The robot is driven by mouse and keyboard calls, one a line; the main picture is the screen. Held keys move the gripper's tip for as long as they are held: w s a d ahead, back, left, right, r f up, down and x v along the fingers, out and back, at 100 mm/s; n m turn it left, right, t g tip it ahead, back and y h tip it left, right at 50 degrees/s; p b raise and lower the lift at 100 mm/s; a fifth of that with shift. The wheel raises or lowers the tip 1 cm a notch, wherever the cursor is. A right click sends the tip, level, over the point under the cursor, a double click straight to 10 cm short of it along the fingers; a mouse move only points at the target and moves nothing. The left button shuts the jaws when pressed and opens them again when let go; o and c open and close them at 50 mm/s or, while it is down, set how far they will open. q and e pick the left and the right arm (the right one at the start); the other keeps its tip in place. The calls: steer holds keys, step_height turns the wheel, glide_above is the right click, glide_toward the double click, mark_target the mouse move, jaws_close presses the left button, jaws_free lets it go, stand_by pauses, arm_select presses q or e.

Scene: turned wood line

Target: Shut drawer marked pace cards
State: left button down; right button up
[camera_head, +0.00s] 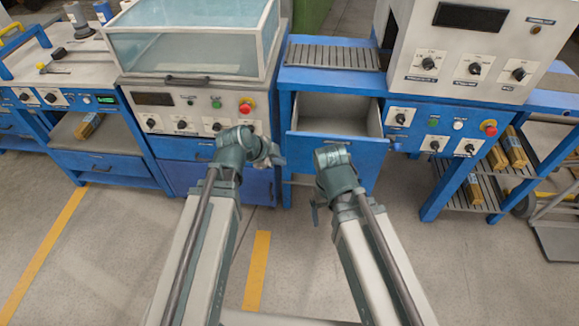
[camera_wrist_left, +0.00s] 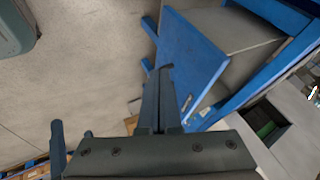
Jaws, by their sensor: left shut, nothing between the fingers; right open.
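An open drawer (camera_head: 335,148) with a blue front and grey inside sticks out of the blue bench in the middle of the head view. I cannot read a label on it. The drawer (camera_wrist_left: 190,62) also shows in the left wrist view, its blue front slanting across the upper middle. My left gripper (camera_head: 277,160) is just left of the drawer front in the head view. In the left wrist view its fingers (camera_wrist_left: 164,72) are shut and empty, with the tips close to the drawer front; contact is unclear. My right gripper (camera_head: 315,205) is open below the drawer, partly hidden by its own wrist.
A machine with a clear cover (camera_head: 190,40) stands left of the drawer. A control panel with a red button (camera_head: 489,128) is right of it. The floor (camera_head: 300,240) in front is clear.

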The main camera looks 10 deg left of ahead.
arm_select(q)
steer(key=b+x, duration=0.2)
steer(key=x, duration=0.1)
steer(key=w+b+x, duration=0.1)
steer(key=b+x, duration=0.2)
steer(key=x, duration=0.1)
steer(key=w+r+b+x, duration=0.1)
steer(key=b+x, duration=0.2)
steer(key=x, duration=0.1)
steer(key=shift+w+a+f, duration=0.1)
steer(key=shift+w, duration=0.65)
steer(key=w, duration=2.2)
steer(key=shift+w, duration=0.5)
